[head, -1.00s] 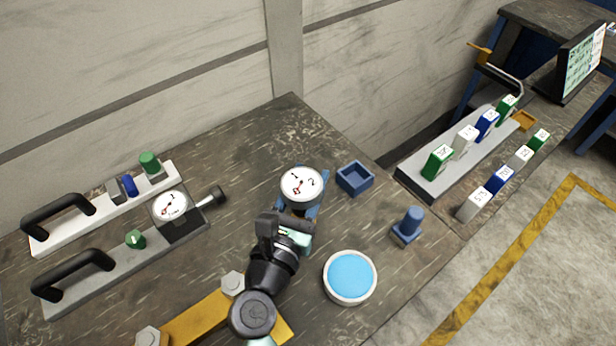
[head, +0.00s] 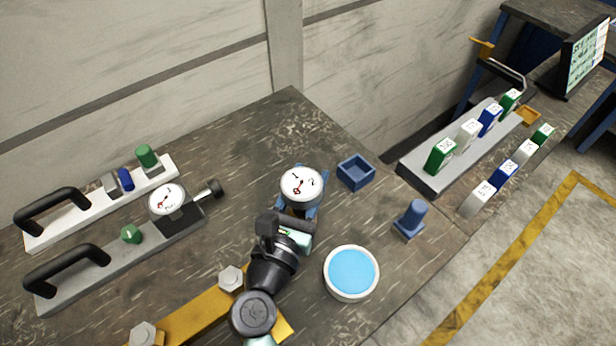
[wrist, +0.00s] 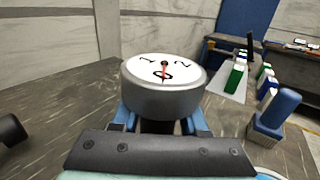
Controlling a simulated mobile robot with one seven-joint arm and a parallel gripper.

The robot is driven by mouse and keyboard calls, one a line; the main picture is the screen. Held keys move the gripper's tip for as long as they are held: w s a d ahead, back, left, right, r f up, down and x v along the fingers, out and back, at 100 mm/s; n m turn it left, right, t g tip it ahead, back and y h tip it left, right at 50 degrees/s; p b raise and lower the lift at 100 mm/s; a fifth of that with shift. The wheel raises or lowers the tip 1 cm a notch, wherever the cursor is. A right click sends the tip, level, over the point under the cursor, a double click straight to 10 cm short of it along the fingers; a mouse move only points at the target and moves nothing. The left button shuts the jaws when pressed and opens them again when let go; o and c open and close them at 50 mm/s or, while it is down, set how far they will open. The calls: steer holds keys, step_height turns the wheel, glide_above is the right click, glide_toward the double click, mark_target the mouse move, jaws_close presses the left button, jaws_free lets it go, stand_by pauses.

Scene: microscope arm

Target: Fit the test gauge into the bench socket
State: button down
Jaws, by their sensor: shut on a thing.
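The test gauge is a round grey dial with a white face (head: 301,185), the digits 1 and 2 and a red needle. My gripper (head: 301,207) is shut on it, a blue finger on either side. In the wrist view the gauge (wrist: 163,88) is upright, face up, between the blue fingers of my gripper (wrist: 160,126). Its underside is mostly hidden. A small blue open-topped square holder (head: 356,173), which looks like the bench socket, is on the bench just right of the gauge. It looks empty. The gauge is apart from it.
A blue peg on a square base (head: 411,218) and a round blue-topped dish (head: 351,272) stand to the right. Two handled plates lie left, the grey one (head: 70,290) bearing another dial (head: 167,199). Beyond the bench edge is a rack of coloured blocks (head: 430,180).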

steer(key=shift+f+b, duration=0.85)
steer(key=shift+f, duration=0.25)
steer(key=shift+c, duration=1.8)
jaws_free()
steer(key=shift+r, duration=0.1)
